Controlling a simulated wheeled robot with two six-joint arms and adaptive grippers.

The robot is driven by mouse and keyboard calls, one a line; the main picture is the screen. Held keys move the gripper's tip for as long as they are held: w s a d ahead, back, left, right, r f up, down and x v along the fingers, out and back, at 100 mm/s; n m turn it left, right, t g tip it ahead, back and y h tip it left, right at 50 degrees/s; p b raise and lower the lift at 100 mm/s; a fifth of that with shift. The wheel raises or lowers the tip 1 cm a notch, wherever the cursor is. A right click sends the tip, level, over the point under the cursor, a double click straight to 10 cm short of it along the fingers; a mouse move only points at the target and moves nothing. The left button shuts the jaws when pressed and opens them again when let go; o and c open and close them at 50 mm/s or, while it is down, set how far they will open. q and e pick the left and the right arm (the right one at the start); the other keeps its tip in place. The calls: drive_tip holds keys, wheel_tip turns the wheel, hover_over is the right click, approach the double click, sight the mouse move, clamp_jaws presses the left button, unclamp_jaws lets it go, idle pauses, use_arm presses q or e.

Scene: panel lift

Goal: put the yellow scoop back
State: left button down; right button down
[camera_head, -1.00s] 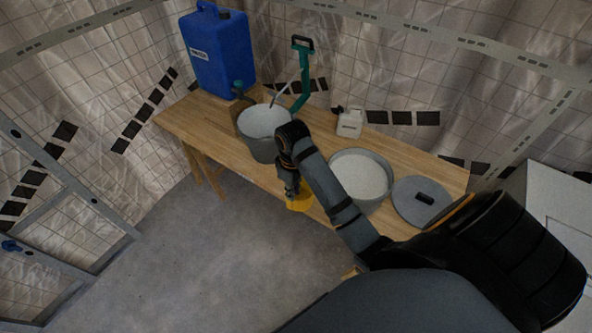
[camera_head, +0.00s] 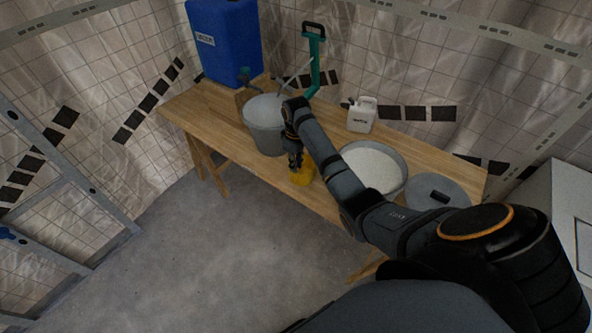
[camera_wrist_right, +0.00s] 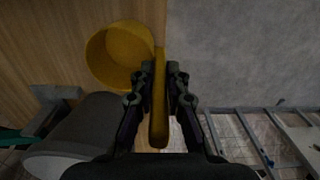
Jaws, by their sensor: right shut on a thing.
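The yellow scoop (camera_head: 302,174) is at the front edge of the wooden table, between the grey bucket and the round tub of white powder. Its round bowl (camera_wrist_right: 120,52) shows over the table top in the right wrist view; I cannot tell whether it touches the wood. My right gripper (camera_head: 296,163) is shut on the scoop's handle. In the right wrist view the handle (camera_wrist_right: 159,100) runs between the two fingers (camera_wrist_right: 160,88). My left gripper is not in view.
The wooden table (camera_head: 205,110) holds a grey bucket (camera_head: 266,138), a tub of white powder (camera_head: 372,168), a grey lid (camera_head: 455,190), a white canister (camera_head: 362,115) and a blue water container (camera_head: 226,45). A green-handled tool (camera_head: 315,60) stands near the bucket. Open floor (camera_head: 210,260) lies in front.

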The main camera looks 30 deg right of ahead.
wheel_tip(320, 180, down, 4)
drive_tip(key=shift+w+d+r+p, duration=0.1)
drive_tip(key=shift+w+r+p, duration=0.05)
drive_tip(key=shift+r+p, duration=0.15)
drive_tip(key=c, duration=1.3)
unclamp_jaws()
drive_tip(key=shift+f, duration=0.1)
drive_tip(key=shift+c, duration=0.2)
wheel_tip(320, 180, up, 12)
drive_tip(key=b, duration=0.1)
